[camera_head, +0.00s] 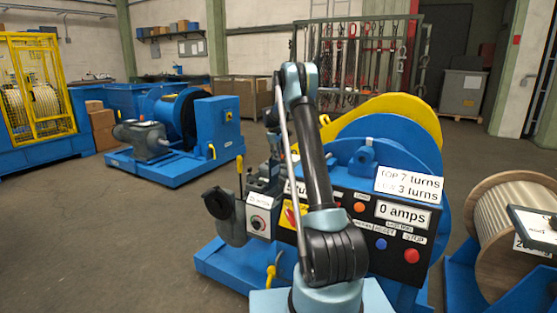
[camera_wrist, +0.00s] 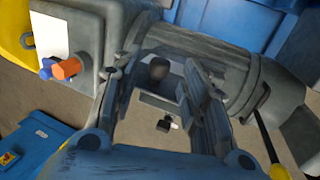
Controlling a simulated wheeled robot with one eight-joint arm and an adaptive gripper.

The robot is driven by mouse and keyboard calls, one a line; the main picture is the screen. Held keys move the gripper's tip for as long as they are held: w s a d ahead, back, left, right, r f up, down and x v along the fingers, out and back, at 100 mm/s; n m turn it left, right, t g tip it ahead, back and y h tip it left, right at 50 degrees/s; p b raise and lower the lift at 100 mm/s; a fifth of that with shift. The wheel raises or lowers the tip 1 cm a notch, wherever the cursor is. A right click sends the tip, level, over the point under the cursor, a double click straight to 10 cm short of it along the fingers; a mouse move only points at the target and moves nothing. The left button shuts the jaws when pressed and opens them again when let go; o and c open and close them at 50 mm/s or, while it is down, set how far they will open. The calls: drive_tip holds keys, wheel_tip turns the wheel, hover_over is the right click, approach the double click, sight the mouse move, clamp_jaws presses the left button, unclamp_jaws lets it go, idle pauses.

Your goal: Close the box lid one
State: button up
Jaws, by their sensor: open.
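My gripper (camera_wrist: 163,100) shows in the wrist view with its two dark fingers spread apart. No object is gripped between them. A grey box (camera_wrist: 85,35) with a white face, an orange knob (camera_wrist: 66,68) and a blue knob stands to the left of the fingers. I cannot tell which part is lid one, or whether it is open.
The machine carries a black control panel (camera_head: 350,245) with buttons and white labels. A grey cylinder (camera_wrist: 195,45) crosses the top of the wrist view. A wooden spool (camera_head: 510,215) is at the right. Another blue machine (camera_head: 215,125) is at the back left. Open floor (camera_head: 100,230) lies left.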

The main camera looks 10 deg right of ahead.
drive_tip(key=shift+x, duration=1.15)
drive_tip(key=shift+c, duration=0.6)
clamp_jaws()
drive_tip(key=shift+d, duration=0.1)
